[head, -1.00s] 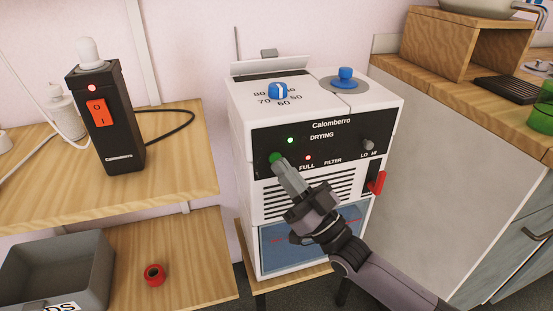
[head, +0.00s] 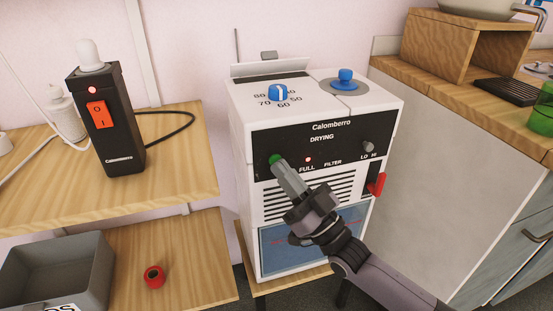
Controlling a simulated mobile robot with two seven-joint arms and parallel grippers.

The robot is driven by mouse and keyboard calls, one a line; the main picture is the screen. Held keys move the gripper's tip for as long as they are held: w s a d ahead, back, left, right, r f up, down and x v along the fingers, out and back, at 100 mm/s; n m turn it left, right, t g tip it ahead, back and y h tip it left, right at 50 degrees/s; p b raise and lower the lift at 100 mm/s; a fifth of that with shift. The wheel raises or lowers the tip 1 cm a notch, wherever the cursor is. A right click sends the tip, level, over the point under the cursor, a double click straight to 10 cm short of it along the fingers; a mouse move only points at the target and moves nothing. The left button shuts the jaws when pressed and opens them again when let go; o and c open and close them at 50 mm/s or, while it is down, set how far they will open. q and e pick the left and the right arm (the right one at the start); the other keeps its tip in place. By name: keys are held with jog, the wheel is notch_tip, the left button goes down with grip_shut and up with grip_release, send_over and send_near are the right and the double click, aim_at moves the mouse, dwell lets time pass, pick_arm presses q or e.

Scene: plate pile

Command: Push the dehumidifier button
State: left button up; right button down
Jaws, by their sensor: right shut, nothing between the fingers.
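The white dehumidifier (head: 245,205) stands on a small wooden stand and has a black front panel (head: 345,139). Its green button (head: 273,158) is at the left of that panel. My right gripper (head: 277,166) is shut and empty, with its fingertips at the green button, seemingly touching it and covering part of it. The red light by FULL (head: 308,160) is lit. No green light shows by the word DRYING. The blue dial (head: 278,92) and a blue knob (head: 345,76) are on top. My left gripper is out of view.
A black box with a red switch (head: 97,114) stands on the wooden shelf at left. Below are a grey bin (head: 75,270) and a red ring (head: 154,276). A wooden counter (head: 440,85) is at right. A red lever (head: 377,184) sticks out of the dehumidifier's front.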

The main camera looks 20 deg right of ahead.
jog(key=shift+s, duration=0.25)
jog(key=shift+s, duration=0.1)
jog(key=s+p, duration=0.3)
jog(key=s, duration=0.3)
jog(key=shift+d, duration=0.15)
jog(key=shift+w, duration=0.1)
dwell(0.3)
